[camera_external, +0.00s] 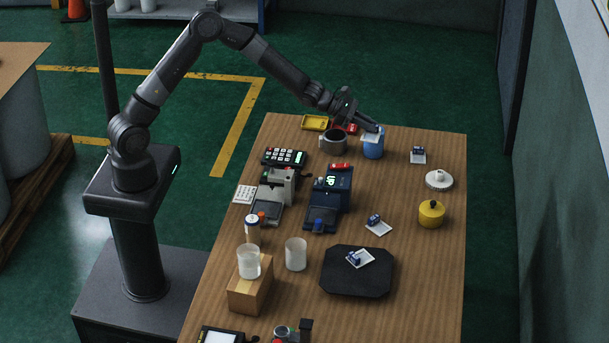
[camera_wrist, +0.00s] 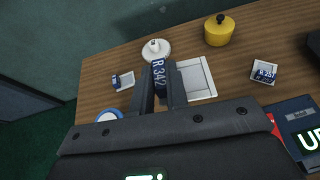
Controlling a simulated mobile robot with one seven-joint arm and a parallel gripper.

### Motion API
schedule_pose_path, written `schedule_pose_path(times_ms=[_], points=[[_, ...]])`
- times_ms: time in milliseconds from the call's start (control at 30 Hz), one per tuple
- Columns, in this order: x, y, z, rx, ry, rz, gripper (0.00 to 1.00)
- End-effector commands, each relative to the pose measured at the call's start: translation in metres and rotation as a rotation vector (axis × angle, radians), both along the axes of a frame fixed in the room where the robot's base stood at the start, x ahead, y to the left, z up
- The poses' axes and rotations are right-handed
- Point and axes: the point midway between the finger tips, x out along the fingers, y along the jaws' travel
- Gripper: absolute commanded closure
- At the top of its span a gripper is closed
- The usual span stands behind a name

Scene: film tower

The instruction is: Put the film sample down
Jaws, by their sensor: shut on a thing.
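My gripper (camera_external: 374,129) is shut on a film sample, a white square sheet (camera_external: 370,137) with a dark blue clip. In the wrist view the clip (camera_wrist: 160,80) reads R 342 and sits between the fingers; the sheet (camera_wrist: 197,78) shows to its right. In the outside view the sample overlaps the top of a blue cup (camera_external: 374,151); I cannot tell whether they touch. Other film samples lie on the table (camera_external: 440,290): one at the far right (camera_external: 418,157), one in the middle (camera_external: 377,225), labelled R 207 in the wrist view (camera_wrist: 265,73), and one on a black mat (camera_external: 341,283).
A white lidded disc (camera_external: 439,180) and a yellow pot (camera_external: 432,214) stand on the right. A grey mug (camera_external: 334,144) stands left of the blue cup. A blue device (camera_external: 332,190) and a grey device (camera_external: 274,192) stand on the left. The right-centre tabletop has free room.

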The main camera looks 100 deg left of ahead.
Motion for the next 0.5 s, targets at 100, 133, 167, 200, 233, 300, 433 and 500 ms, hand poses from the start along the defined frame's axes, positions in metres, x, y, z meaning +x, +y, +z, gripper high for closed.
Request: schedule_pose_path(times_ms=[100,133,167,200,233,300,433,500], points=[[0.002,-0.008,0.013,0.0,0.002,-0.01,1.0],[0.003,-0.015,0.012,0.0,0.002,-0.018,1.0],[0.005,-0.02,0.012,0.001,0.002,-0.024,1.0],[0.007,-0.028,0.012,0.0,0.001,-0.035,1.0],[0.008,-0.034,0.012,0.0,0.001,-0.042,1.0],[0.011,-0.051,0.012,0.0,0.001,-0.061,1.0],[0.017,-0.09,0.012,-0.001,0.001,-0.109,1.0],[0.02,-0.117,0.011,-0.001,0.001,-0.141,1.0]])
